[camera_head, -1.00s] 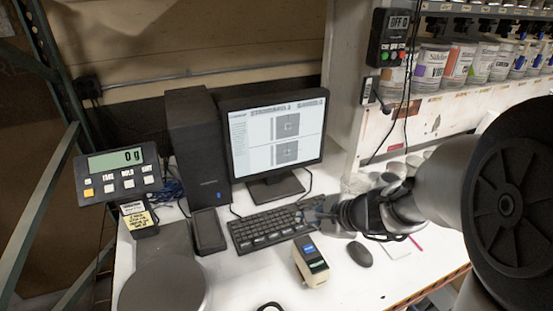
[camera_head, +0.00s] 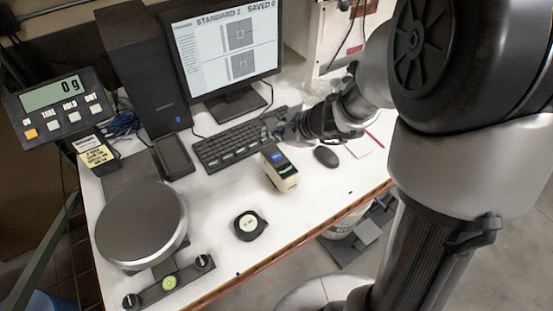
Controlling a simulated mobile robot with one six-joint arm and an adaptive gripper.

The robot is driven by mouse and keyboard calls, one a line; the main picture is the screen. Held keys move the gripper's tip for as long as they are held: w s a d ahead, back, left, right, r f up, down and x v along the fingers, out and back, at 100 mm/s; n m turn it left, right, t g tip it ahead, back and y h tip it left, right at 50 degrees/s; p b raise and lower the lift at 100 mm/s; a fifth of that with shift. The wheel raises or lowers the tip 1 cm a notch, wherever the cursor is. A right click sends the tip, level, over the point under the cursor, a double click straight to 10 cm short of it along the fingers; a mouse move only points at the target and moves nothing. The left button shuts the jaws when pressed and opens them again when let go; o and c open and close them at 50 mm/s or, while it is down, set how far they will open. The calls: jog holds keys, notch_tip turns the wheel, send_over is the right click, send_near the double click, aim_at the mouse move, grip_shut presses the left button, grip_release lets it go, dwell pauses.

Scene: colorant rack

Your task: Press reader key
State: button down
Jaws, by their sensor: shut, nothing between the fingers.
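The reader (camera_head: 280,169) is a small cream-coloured box with a dark top and a small blue-lit screen. It stands on the white table in front of the keyboard, near the middle of the view. Its individual keys are too small to tell apart. My gripper (camera_head: 272,127) is shut and empty. It is above the right part of the keyboard, behind and close to the reader, apart from it as far as I can see. The monitor (camera_head: 228,46) shows "STANDARD 2" and "SAVED 0" with two grey patterned squares.
A keyboard (camera_head: 226,148) lies under and left of my gripper. A mouse (camera_head: 326,156) lies right of the reader. A round black puck (camera_head: 249,226) is in front. The table's front edge (camera_head: 290,238) is near.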

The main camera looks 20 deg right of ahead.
aim_at(275, 158)
notch_tip(275, 158, down, 6)
jog(key=b, duration=0.4)
jog(key=shift+r+b, duration=0.1)
jog(key=shift+b, duration=0.2)
dwell(0.9)
jog(key=shift+f+b, duration=0.4)
jog(key=shift+b, duration=0.2)
jog(key=shift+f+b, duration=0.35)
jog(key=shift+b, duration=0.05)
dwell(0.4)
dwell(0.4)
jog(key=shift+r+p, duration=0.55)
jog(key=shift+r, duration=0.25)
notch_tip(275, 158, up, 5)
jog(key=p, duration=0.4)
jog(key=shift+r, duration=0.1)
